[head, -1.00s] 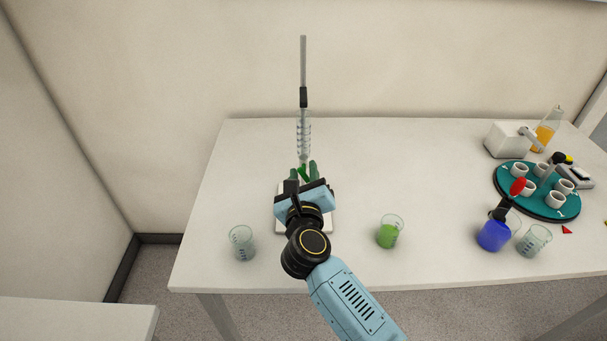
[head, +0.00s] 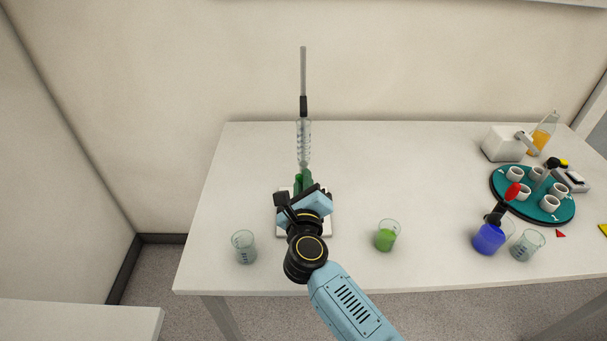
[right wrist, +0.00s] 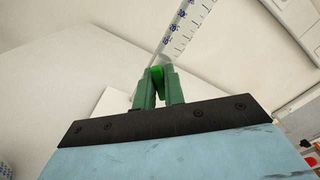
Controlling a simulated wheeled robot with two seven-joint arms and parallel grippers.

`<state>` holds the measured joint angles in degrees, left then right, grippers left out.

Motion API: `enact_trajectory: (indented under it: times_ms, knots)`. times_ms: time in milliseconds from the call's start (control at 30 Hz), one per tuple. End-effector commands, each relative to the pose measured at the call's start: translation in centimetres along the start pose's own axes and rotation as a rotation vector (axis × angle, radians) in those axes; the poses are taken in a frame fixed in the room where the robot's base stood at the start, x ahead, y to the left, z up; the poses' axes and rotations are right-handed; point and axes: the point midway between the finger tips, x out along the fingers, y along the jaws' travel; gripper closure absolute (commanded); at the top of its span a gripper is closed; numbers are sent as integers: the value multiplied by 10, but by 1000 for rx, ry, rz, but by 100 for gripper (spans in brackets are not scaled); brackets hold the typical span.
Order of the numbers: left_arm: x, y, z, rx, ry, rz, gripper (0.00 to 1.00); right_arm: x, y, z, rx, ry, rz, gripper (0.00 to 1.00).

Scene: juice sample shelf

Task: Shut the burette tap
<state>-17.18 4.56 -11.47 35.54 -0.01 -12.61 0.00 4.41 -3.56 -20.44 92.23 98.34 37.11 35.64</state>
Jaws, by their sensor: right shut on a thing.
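The burette (head: 303,140) stands upright on a stand at the back left of the table, with a white base (head: 325,222) under it. Its graduated tube (right wrist: 190,25) also shows in the right wrist view. My right gripper (head: 304,182) is at the lower end of the burette. In the right wrist view its green fingers (right wrist: 159,84) are shut on the bright green burette tap (right wrist: 157,73). The fingers hide much of the tap, and its exact angle is hard to tell. My left gripper is not in view.
An empty beaker (head: 244,247) stands left of my right arm, and a beaker of green liquid (head: 387,236) stands to its right. A blue-filled vessel (head: 488,238), another beaker (head: 527,245) and a teal round tray (head: 562,213) with several white cups are further right.

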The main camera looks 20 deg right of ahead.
Motion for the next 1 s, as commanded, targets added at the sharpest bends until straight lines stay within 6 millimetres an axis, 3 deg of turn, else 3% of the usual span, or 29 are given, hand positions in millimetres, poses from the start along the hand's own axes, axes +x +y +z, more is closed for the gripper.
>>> enact_trajectory:
  times_ms: [100, 500, 1000]
  knots:
    - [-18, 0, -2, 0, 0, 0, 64, 0, -2, 3, -109, 4, 3, 100]
    - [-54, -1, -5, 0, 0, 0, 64, 0, 0, 2, -482, 2, 3, 100]
    - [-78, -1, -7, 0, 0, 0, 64, -1, 2, 0, -800, 1, 3, 100]
